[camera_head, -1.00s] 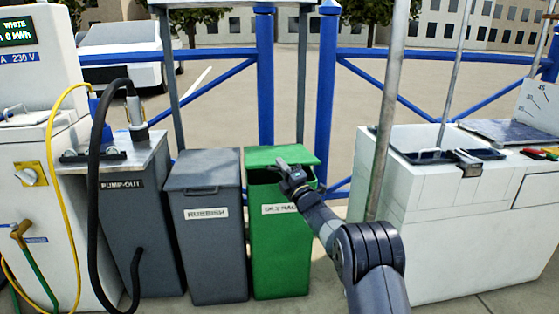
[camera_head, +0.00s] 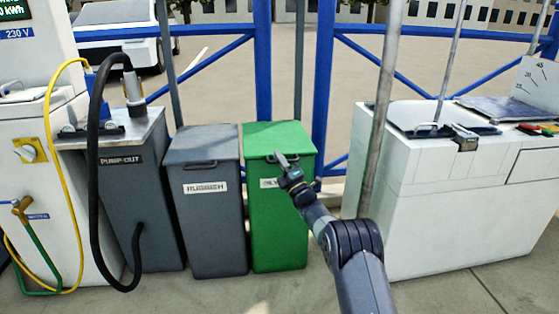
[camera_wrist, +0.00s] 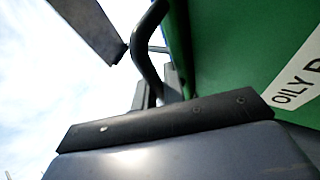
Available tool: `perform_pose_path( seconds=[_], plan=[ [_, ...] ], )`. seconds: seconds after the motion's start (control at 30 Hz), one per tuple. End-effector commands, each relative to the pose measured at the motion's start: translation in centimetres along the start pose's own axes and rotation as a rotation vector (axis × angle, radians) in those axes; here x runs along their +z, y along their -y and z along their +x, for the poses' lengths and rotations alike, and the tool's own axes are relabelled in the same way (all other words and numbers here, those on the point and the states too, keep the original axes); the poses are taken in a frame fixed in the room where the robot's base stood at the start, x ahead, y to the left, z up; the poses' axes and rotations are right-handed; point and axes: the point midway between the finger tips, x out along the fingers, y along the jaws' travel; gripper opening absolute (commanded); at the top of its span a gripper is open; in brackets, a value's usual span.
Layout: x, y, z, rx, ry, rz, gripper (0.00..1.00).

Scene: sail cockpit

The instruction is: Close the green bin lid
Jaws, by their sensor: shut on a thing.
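The green bin (camera_head: 279,235) stands right of the grey rubbish bin, with a white label partly hidden by my gripper. Its green lid (camera_head: 270,136) looks level and down on the body, with no dark gap showing at the front. My gripper (camera_head: 284,163) is at the lid's front edge, shut on the lid handle. In the wrist view the dark curved handle (camera_wrist: 147,50) runs close by a gripper finger (camera_wrist: 88,25), with the green bin front (camera_wrist: 230,55) and its label to the right. The exact contact is hard to see.
The grey rubbish bin (camera_head: 207,215) stands close on the left, with the pump-out cabinet (camera_head: 135,210) and its black hose (camera_head: 95,190) beyond. A metal pole (camera_head: 380,120) and white counter (camera_head: 440,200) stand to the right. Blue railing (camera_head: 325,80) is behind.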

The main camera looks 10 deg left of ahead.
Motion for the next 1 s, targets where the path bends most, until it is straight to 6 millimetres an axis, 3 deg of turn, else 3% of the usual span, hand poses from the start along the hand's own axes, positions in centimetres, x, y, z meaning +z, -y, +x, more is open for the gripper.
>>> perform_pose_path(
  seconds=[0.3, 1.0],
  plan=[
    [-0.38, 0.67, -0.59, -0.007, -0.008, 0.009, 0.33],
    [-0.37, 0.92, -0.80, -0.017, -0.005, 0.011, 0.33]
  ],
)
